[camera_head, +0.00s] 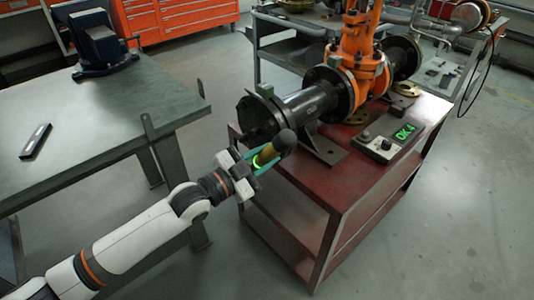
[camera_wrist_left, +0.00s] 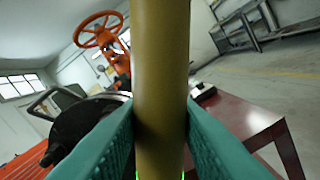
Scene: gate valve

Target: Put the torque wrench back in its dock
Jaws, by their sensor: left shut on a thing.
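The rest of the tool is hidden. My right gripper is not in view.
The red cart (camera_head: 345,190) bears a black flanged pipe (camera_head: 308,101) and an orange gate valve (camera_head: 364,65) close beyond the wrench. A grey bench (camera_head: 110,115) at left carries a dark flat object (camera_head: 36,141) and a vise (camera_head: 101,46). Floor at right is clear.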

